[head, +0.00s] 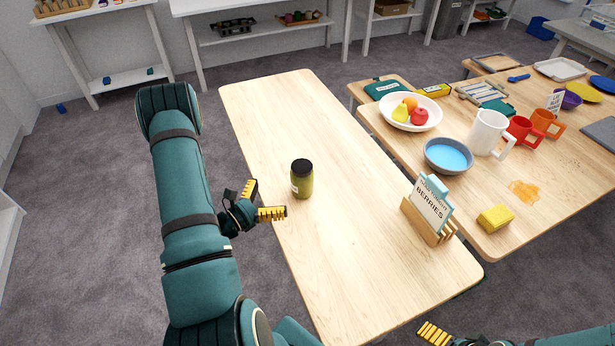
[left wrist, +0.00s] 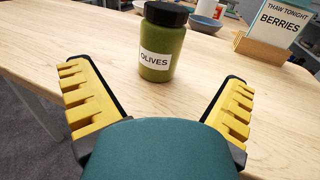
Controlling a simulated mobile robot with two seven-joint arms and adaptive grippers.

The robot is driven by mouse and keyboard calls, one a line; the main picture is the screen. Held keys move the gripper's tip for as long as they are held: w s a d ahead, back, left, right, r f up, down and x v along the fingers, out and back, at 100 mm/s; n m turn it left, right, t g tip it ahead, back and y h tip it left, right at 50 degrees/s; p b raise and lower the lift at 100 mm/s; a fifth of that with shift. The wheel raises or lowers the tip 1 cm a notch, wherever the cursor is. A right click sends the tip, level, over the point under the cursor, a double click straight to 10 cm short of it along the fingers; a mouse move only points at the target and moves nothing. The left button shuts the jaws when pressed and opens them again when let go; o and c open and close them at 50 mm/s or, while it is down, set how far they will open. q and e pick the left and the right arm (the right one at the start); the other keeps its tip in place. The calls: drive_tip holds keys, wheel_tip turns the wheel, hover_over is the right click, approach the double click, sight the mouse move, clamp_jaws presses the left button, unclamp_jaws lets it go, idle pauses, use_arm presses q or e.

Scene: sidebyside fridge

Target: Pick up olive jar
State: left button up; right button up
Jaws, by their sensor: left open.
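The olive jar (head: 302,180) stands upright on the near wooden table (head: 340,240), a green jar with a black lid. In the left wrist view the jar (left wrist: 162,45) shows a white label reading OLIVES. My left gripper (head: 268,201) is open at the table's left edge, to the left of the jar and apart from it. In the left wrist view its yellow fingers (left wrist: 160,105) are spread wide, with the jar beyond them and between their directions. My right gripper (head: 435,335) shows only partly at the bottom edge, so its opening is unclear.
A wooden holder with a BERRIES card (head: 431,207) stands on the near table to the right of the jar. The second table (head: 480,185) behind bears a fruit bowl (head: 410,112), a blue-grey bowl (head: 448,155), mugs and a yellow sponge (head: 495,217). The table around the jar is clear.

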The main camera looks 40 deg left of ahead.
sight(302, 175)
use_arm(q)
drive_tip(key=w, duration=0.3)
drive_tip(key=w+d, duration=0.1)
drive_tip(key=w, duration=0.7)
drive_tip(key=shift+d+r, duration=0.1)
drive_tip(key=shift+d, duration=0.3)
drive_tip(key=c, duration=1.3)
